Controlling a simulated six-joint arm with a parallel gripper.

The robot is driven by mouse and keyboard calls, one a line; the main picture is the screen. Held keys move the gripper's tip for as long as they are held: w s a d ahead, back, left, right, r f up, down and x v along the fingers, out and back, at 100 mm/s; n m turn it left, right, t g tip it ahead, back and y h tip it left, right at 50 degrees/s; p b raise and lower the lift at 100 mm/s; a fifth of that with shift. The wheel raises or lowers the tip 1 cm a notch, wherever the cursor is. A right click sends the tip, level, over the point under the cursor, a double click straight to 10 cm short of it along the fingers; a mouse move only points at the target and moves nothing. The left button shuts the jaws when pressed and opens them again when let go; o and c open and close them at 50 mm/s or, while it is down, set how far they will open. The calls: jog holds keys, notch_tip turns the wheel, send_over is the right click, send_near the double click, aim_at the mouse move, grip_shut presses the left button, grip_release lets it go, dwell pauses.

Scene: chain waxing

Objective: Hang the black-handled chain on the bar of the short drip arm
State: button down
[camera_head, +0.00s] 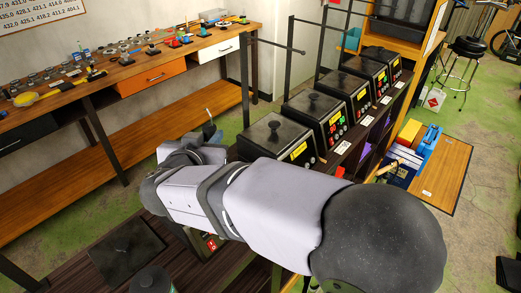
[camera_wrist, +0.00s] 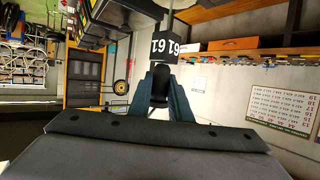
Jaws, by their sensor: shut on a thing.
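In the wrist view, my gripper (camera_wrist: 160,100) is shut on a black handle (camera_wrist: 160,84), held between its two teal fingers. A black tag with white digits (camera_wrist: 163,50) shows just beyond the handle. The chain itself cannot be made out. In the head view, my gripper (camera_head: 211,132) is small and partly hidden behind my arm, left of the nearest black-lidded pot. A dark drip arm post (camera_head: 245,85) with a bar (camera_head: 278,45) reaching right stands behind it. Other posts (camera_head: 288,60) stand further back. I cannot tell which drip arm is the short one.
A row of black-lidded pots (camera_head: 312,103) with lit displays runs back to the right. A wooden workbench (camera_head: 130,68) with tools is along the left wall. A lower dark surface with a square lid (camera_head: 127,250) is at the front left. A stool (camera_head: 470,47) stands far right.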

jog(key=s+a+n+g+y+b, duration=0.1)
jog(key=s+a+n+y, duration=0.35)
jog(key=a, duration=0.75)
jog(key=s+a+n+g+y, duration=0.1)
jog(key=s+a+n+y, duration=0.4)
jog(key=a, duration=0.7)
jog(key=s+a+f+n+g+y, duration=0.1)
jog(key=s+a+n+g+y, duration=0.2)
jog(key=s+a, duration=0.3)
jog(key=s+a+f+n+g+y, duration=0.2)
jog(key=s+a, duration=0.4)
jog(key=s, duration=0.9)
jog(key=shift+f+n+g+y+b, duration=0.35)
jog(key=shift+n+g+y, duration=0.3)
jog(key=shift+n+g, duration=0.3)
